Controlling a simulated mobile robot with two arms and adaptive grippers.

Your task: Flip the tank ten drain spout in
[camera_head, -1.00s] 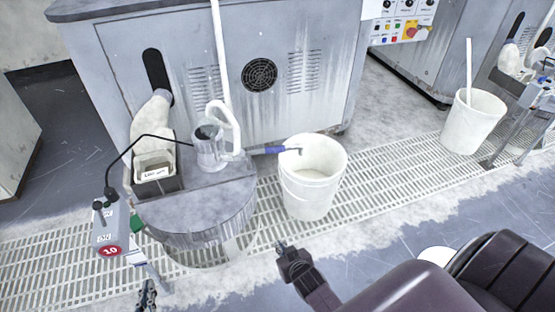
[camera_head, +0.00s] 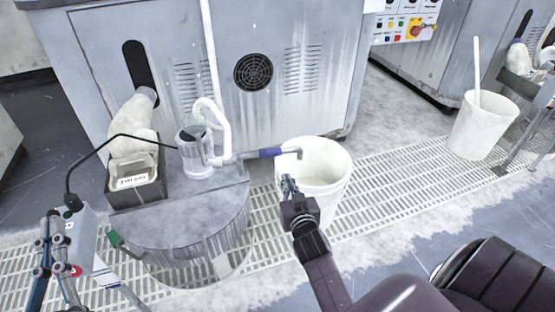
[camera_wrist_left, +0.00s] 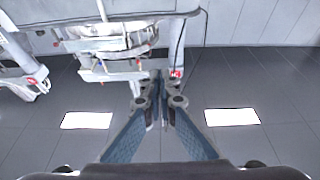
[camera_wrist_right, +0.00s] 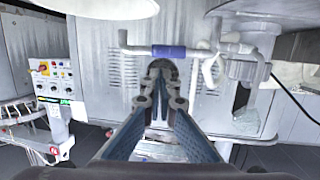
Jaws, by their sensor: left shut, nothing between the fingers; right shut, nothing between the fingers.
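The drain spout (camera_head: 278,153) is a grey-white pipe with a blue sleeve. It runs from the clear cup (camera_head: 196,152) on the round grey tank (camera_head: 195,250), and its bent end hangs over the white bucket (camera_head: 337,190). It also shows in the right wrist view (camera_wrist_right: 168,51), just beyond the fingertips. My right gripper (camera_head: 288,184) is shut and empty, at the bucket's near-left rim and a little below the spout; I cannot tell whether it touches. My left gripper (camera_head: 54,222) is shut and empty, by the tank's control box (camera_head: 95,235), partly hiding the red label.
A white hose (camera_head: 207,60) rises from the tank, and a black cable (camera_head: 110,140) arches to the control box. A grey machine cabinet (camera_head: 335,95) stands behind. Another bucket (camera_head: 482,128) stands at right. Grating (camera_head: 390,195) covers the floor between the buckets.

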